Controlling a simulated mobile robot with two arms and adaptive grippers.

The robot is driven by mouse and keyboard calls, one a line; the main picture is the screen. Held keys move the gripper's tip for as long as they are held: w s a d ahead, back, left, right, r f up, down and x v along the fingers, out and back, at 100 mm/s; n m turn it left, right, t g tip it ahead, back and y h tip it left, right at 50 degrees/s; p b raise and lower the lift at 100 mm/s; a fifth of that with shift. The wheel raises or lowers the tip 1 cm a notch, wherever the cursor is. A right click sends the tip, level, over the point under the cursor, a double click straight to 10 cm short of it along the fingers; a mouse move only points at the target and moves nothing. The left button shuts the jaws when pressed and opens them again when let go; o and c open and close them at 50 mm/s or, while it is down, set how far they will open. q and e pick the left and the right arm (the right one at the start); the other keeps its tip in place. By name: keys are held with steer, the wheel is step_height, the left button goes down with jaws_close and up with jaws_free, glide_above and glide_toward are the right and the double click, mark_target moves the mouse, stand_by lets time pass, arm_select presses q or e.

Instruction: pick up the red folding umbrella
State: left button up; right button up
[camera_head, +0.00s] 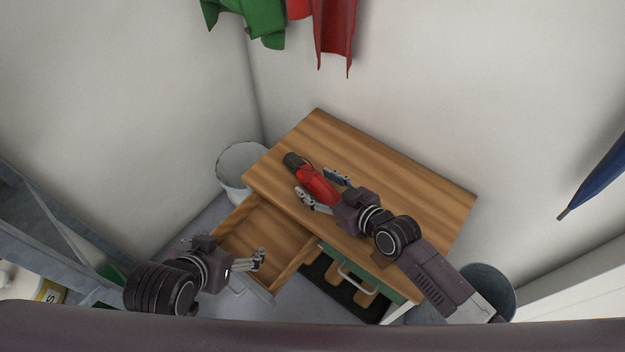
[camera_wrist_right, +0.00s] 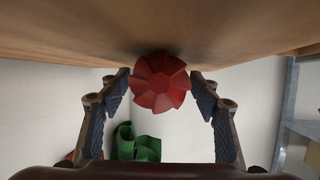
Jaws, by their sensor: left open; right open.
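The red folding umbrella (camera_head: 316,185) lies on the wooden tabletop (camera_head: 400,182), its dark handle (camera_head: 292,160) pointing to the back left. My right gripper (camera_head: 315,184) is open, with one finger on each side of the red canopy. In the right wrist view the umbrella's pleated red end (camera_wrist_right: 160,83) shows between the two open fingers (camera_wrist_right: 160,75), with no clear grip on it. My left gripper (camera_head: 262,259) is open and empty by the front of the open drawer.
The table's empty drawer (camera_head: 258,232) is pulled out. A white bin (camera_head: 241,164) stands left of the table, a grey bin (camera_head: 492,287) at its right. A blue umbrella (camera_head: 598,180) hangs at the right wall; green (camera_head: 252,18) and red cloths (camera_head: 336,30) hang above. Shelving (camera_head: 30,225) is at left.

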steer(key=c, duration=1.5)
steer(key=shift+r, duration=0.1)
